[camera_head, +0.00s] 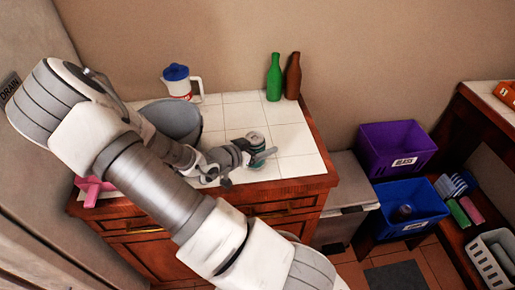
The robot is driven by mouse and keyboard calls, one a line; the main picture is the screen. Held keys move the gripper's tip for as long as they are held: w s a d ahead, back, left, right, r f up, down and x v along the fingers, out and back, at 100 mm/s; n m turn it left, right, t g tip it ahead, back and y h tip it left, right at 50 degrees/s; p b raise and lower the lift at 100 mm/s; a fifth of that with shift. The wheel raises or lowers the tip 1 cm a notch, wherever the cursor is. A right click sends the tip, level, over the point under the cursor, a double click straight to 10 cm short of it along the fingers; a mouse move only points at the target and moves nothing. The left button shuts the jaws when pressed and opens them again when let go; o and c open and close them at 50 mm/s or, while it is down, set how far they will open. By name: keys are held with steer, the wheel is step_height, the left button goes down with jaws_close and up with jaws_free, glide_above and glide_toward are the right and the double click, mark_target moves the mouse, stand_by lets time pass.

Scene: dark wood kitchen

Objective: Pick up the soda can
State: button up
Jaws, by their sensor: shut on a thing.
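The soda can (256,143) is a small dark green and pale can at the middle of the white tiled counter (297,144). My gripper (258,155) comes in from the left and is shut on the can, with one finger showing in front of it. The can looks about upright. The finger hides part of its lower side, and I cannot tell whether it touches the counter.
A grey bowl (172,120) and a white pitcher with a blue lid (178,81) stand at the left. A green bottle (274,78) and a brown bottle (293,76) stand at the back. Purple (397,145) and blue (409,208) bins are at the right.

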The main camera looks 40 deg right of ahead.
mark_target(262, 135)
steer(key=shift+r, duration=0.15)
steer(key=shift+r, duration=0.65)
step_height(262, 135, up, 3)
steer(key=shift+f+p, duration=0.15)
steer(key=shift+p, duration=0.4)
steer(key=s+d+r+p, duration=0.5)
steer(key=s+r, duration=0.2)
steer(key=s, duration=0.1)
steer(key=shift+s+d+p, duration=0.2)
steer(key=shift+d+p, duration=0.15)
steer(key=shift+p, duration=0.05)
steer(key=p, duration=0.2)
steer(key=s+p, duration=0.1)
steer(key=shift+d+r+p, duration=0.1)
steer(key=shift+d+p, duration=0.1)
steer(key=shift+p, duration=0.2)
steer(key=shift+s+f+p, duration=0.2)
steer(key=shift+s+p, duration=0.05)
steer(key=shift+p, duration=0.55)
steer(key=shift+w+a, duration=0.1)
